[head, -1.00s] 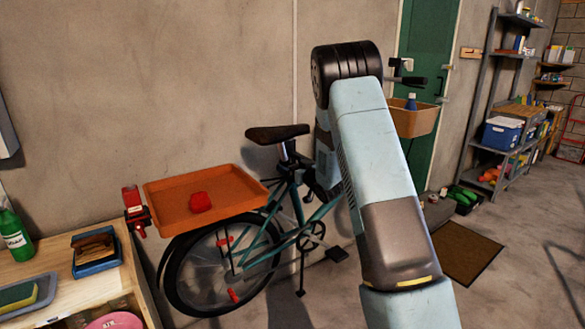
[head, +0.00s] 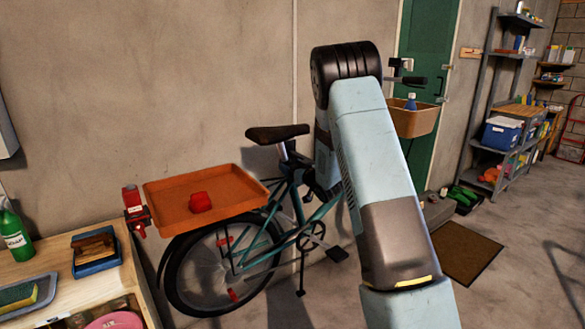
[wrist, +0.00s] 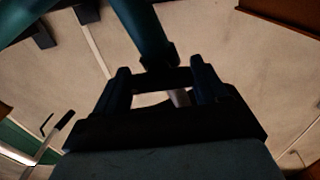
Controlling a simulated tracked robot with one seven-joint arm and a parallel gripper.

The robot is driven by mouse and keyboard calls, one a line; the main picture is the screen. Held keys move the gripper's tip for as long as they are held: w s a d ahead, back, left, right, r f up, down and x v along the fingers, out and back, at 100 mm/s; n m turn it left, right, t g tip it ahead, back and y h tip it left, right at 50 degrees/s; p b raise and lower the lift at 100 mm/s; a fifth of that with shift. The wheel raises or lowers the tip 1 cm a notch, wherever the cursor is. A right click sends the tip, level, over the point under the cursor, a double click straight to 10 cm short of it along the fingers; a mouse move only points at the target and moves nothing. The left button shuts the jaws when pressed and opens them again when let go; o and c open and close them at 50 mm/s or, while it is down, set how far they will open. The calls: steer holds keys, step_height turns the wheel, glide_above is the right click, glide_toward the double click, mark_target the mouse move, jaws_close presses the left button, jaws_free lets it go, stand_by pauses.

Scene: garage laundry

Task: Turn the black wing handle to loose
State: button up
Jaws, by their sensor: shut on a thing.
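The teal bicycle (head: 318,213) stands against the wall, with a black saddle (head: 276,133) on its seat post (head: 287,149). In the wrist view, a teal frame tube (wrist: 143,30) comes down to a dark collar between my fingers. My gripper (wrist: 162,78) has one dark finger on each side of a dark crossbar, which looks like the black wing handle (wrist: 160,79), and is shut on it. The handle is in deep shadow, so its exact angle is unclear. In the head view, my arm hides the gripper and I cannot make out the handle.
An orange tray (head: 165,214) holding a red object (head: 200,202) sits above the rear wheel. A wooden bench (head: 60,298) with a green bottle (head: 13,230) stands at left. Open floor and a brown mat (head: 467,256) lie to the right.

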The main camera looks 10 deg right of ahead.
steer(key=shift+n, duration=1.1)
steer(key=shift+c, duration=0.4)
steer(key=n, duration=0.4)
steer(key=shift+a, duration=0.15)
steer(key=n, duration=0.5)
steer(key=shift+s+a+f+n, duration=0.1)
steer(key=shift+a+f+n, duration=0.1)
steer(key=shift+n, duration=0.2)
steer(key=o, duration=0.8)
steer(key=shift+o, duration=1.3)
steer(key=shift+d, duration=0.1)
